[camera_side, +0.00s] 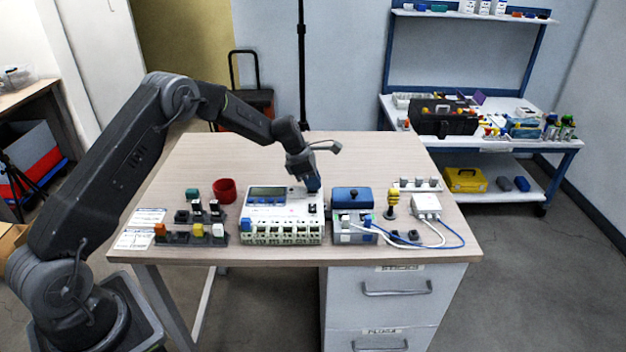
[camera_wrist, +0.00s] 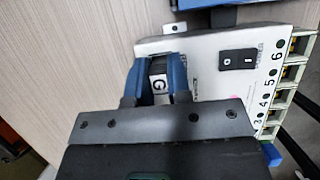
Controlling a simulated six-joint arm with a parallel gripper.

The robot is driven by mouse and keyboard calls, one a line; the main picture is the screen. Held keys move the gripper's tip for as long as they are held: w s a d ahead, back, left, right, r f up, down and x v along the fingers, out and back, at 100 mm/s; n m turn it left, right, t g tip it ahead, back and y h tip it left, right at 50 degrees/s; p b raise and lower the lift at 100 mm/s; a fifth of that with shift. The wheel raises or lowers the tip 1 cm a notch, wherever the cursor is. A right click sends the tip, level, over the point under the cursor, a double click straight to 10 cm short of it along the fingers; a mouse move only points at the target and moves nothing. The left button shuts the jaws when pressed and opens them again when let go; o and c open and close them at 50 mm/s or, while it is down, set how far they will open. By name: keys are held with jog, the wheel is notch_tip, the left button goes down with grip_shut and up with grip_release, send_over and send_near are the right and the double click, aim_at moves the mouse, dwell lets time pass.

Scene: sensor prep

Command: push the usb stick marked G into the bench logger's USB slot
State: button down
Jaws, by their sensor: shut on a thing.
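The bench logger (camera_side: 283,211) is a white box with a grey display and a row of numbered green-and-white terminals along its front. My gripper (camera_side: 313,185) is at its back right corner. In the wrist view my gripper's blue fingers (camera_wrist: 157,78) are shut on the usb stick marked G (camera_wrist: 158,84), which shows a white label. The stick's far end points toward the top of the wrist view, by the edge of the logger (camera_wrist: 207,52). The USB slot cannot be made out, so I cannot tell whether the stick is in it.
A blue-topped box (camera_side: 351,198) stands close to the logger's right. A red cup (camera_side: 225,190) and a dark rack (camera_side: 190,236) with coloured pieces are on the left. A white adapter with cables (camera_side: 426,205) lies at the right. The back of the table (camera_side: 230,155) is clear.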

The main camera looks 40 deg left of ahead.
jog(key=shift+f, duration=0.15)
jog(key=c, duration=0.8)
grip_release()
jog(key=shift+r, duration=3.6)
